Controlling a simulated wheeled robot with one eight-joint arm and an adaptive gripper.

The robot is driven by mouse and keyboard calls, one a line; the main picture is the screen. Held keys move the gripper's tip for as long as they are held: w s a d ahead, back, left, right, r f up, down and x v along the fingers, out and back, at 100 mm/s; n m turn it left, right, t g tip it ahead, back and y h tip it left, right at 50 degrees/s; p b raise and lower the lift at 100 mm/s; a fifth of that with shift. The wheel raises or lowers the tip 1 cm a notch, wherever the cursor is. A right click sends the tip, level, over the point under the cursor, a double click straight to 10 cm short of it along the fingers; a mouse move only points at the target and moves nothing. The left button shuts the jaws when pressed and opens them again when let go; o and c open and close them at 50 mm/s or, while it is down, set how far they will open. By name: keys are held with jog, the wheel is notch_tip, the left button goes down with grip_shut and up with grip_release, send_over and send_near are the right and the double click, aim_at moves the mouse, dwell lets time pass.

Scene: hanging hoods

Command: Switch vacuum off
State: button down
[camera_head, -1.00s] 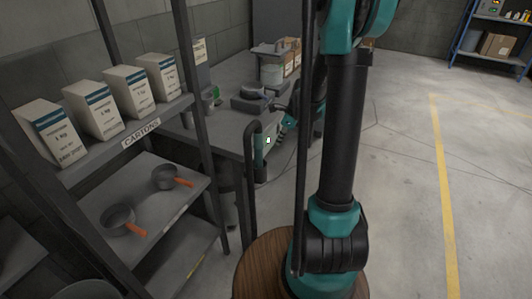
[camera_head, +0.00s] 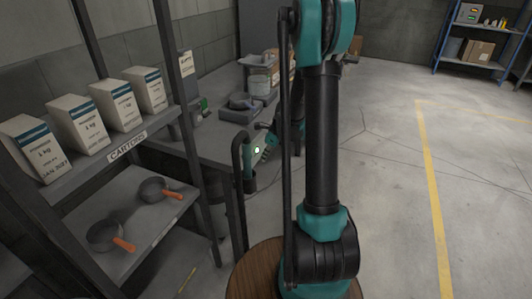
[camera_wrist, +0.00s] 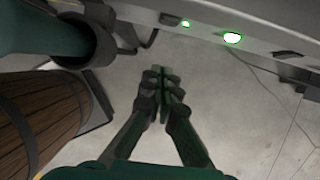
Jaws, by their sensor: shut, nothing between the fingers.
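My gripper (camera_wrist: 160,82) is shut and empty, its two fingers meeting over bare floor in the wrist view. Two lit green spots show on the grey bench edge above the fingertips: a small one (camera_wrist: 185,23) and a larger, brighter one (camera_wrist: 232,38). The fingertips are apart from both in the picture. Which light belongs to the vacuum switch I cannot tell; no label is readable. My arm hides part of the bench.
A dark shelf rack at the left holds white cartons (camera_head: 75,125) and two pans with orange handles (camera_head: 160,190). The grey bench (camera_head: 210,143) carries a grey scale-like device (camera_head: 245,103) and a tub (camera_head: 260,82). Open floor (camera_head: 400,170) lies to the right.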

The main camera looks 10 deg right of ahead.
jog(key=w+a+f, duration=0.3)
jog(key=a+f, duration=0.1)
jog(key=shift+w+a+f, duration=0.2)
jog(key=shift+w+a, duration=0.05)
jog(key=shift+a, duration=0.1)
dwell(0.3)
jog(key=shift+w+a+r, duration=0.1)
jog(key=shift+w+a, duration=0.1)
jog(key=shift+a, duration=0.05)
jog(key=shift+r, duration=0.15)
jog(key=shift+r, duration=0.65)
